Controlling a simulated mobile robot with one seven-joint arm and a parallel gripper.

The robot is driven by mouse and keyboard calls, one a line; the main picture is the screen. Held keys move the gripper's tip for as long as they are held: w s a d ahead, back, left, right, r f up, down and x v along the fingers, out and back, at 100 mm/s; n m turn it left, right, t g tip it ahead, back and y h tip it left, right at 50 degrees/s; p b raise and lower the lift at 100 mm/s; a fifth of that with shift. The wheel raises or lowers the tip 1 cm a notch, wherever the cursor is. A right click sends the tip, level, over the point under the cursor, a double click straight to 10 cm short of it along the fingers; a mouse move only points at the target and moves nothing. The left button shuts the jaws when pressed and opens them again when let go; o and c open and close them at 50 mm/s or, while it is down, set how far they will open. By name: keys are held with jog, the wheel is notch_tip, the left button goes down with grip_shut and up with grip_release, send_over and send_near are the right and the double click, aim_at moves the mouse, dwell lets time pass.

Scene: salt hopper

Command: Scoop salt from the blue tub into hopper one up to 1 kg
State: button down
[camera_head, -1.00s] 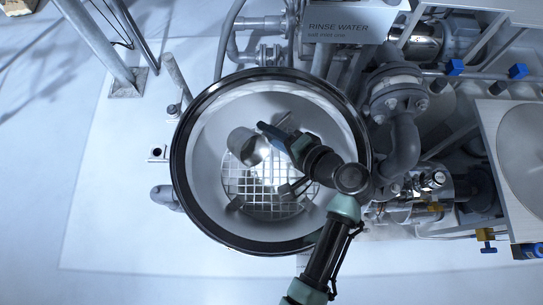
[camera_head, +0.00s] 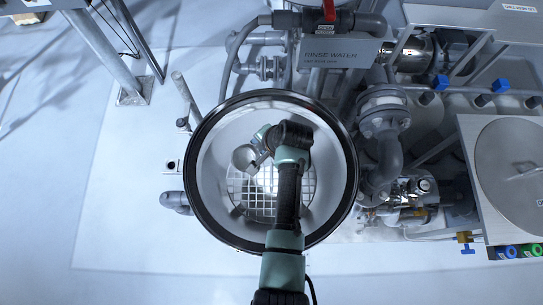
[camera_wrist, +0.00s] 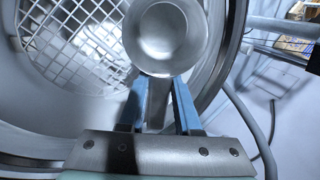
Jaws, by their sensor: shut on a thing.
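The hopper (camera_head: 347,178) is a round metal vessel with a black rim and a wire grid (camera_head: 245,190) across its bottom. The grid also shows in the wrist view (camera_wrist: 65,50). My gripper (camera_wrist: 160,100), with blue fingers, is shut on the handle of a round metal scoop (camera_wrist: 163,40). In the head view the scoop (camera_head: 243,157) is over the grid, inside the hopper's outline, left of my wrist. The scoop's bowl looks empty in the wrist view. No salt shows clearly in the hopper. No blue tub is in view.
Pipes and a valve with a red handle (camera_head: 329,10) stand behind the hopper, by a rinse water sign (camera_head: 339,53). A cabinet with a round lid (camera_head: 513,150) is at the right. A thin post (camera_head: 184,98) stands close on the left.

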jog(key=w+a+g+h+b, duration=0.1)
jog(key=w+a+f+g+h+b, duration=0.1)
jog(key=b, duration=0.1)
jog(key=w+a+g+h+b, duration=0.1)
jog(key=shift+w+a+f+g+h+b, duration=0.1)
jog(key=shift+w+f+g+h+b, duration=0.05)
jog(key=shift+f+g+h+b, duration=0.2)
dwell(1.1)
jog(key=s+d+r+n+b, duration=0.1)
jog(key=s+d+r+n, duration=0.1)
jog(key=s, duration=0.4)
jog(key=s+d+r+n+b, duration=0.1)
jog(key=s+d+n+b, duration=0.1)
jog(key=s+d+n, duration=0.2)
jog(key=s+n, duration=0.1)
jog(key=n, duration=0.2)
jog(key=shift+s+r+b, duration=0.3)
jog(key=shift+s+r, duration=0.05)
jog(key=shift+s, duration=0.05)
jog(key=shift+d, duration=0.1)
